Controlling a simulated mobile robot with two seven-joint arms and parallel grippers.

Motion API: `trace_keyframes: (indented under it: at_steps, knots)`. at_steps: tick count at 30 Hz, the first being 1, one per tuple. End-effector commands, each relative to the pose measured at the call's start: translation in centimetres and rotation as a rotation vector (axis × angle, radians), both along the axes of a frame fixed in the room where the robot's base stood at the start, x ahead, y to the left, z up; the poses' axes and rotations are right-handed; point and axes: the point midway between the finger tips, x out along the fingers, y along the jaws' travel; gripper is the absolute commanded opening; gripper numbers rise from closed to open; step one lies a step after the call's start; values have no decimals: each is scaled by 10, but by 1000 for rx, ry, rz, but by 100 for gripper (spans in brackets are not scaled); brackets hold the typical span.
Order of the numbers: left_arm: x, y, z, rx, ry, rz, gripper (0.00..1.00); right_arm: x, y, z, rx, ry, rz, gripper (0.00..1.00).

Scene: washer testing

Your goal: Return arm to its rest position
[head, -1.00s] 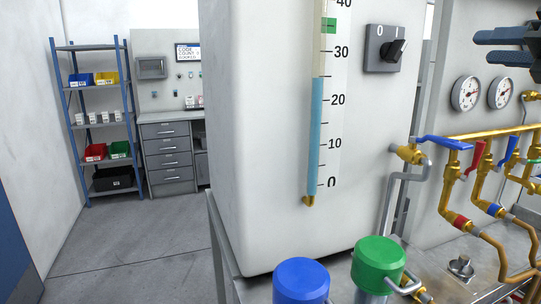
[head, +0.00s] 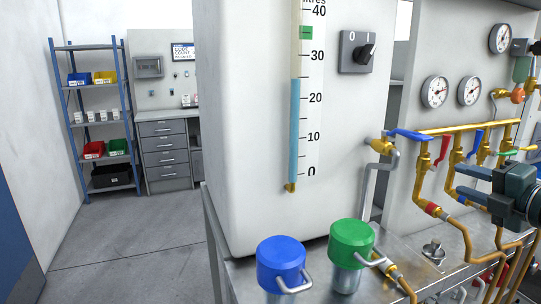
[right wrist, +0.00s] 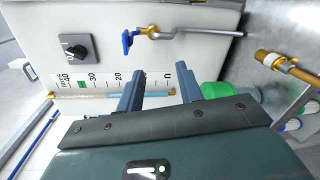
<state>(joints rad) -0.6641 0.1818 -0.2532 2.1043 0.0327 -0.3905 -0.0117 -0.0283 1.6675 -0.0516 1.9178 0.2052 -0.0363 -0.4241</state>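My right gripper (head: 458,181) is at the right of the head view, in front of the brass pipework. Its two blue-grey fingers point left and stand apart, with nothing between them. In the right wrist view the same gripper (right wrist: 160,82) is open and empty, its fingers facing the white tank (right wrist: 100,30). The tank (head: 240,130) fills the middle of the head view, with a blue level column (head: 295,130) reaching between 20 and 30. My left gripper is not in view.
Brass pipes with a blue-handled valve (head: 412,136) and a red-handled valve (head: 443,151) lie close to the right gripper. A blue cap (head: 281,258) and a green cap (head: 351,240) stand at the front. A shelf rack (head: 92,46) stands far left, with open floor before it.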

Motion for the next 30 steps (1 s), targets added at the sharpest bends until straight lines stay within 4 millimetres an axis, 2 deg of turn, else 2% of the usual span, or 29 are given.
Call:
trace_keyframes:
  at_steps: [1, 6, 8, 9, 12, 15, 18, 21, 25, 30]
  knots:
    - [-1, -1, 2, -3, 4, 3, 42, -4, 3, -41, 109, 62, -17, 36]
    - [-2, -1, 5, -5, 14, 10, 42, -29, 24, -156, 424, 242, -98, 36]
    - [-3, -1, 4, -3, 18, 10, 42, -43, 36, -192, 534, 305, -132, 36]
    - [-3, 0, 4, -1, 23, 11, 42, -54, 46, -216, 607, 347, -157, 36]
    - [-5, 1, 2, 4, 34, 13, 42, -83, 75, -268, 788, 450, -225, 36]
    - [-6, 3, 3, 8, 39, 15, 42, -117, 110, -311, 967, 550, -302, 36]
    - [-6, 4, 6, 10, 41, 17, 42, -151, 148, -344, 1145, 644, -388, 36]
    - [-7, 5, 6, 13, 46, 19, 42, -183, 185, -366, 1310, 725, -478, 36]
    - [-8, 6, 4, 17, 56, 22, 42, -213, 225, -380, 1481, 801, -578, 36]
    - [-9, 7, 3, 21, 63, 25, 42, -232, 252, -386, 1597, 848, -653, 36]
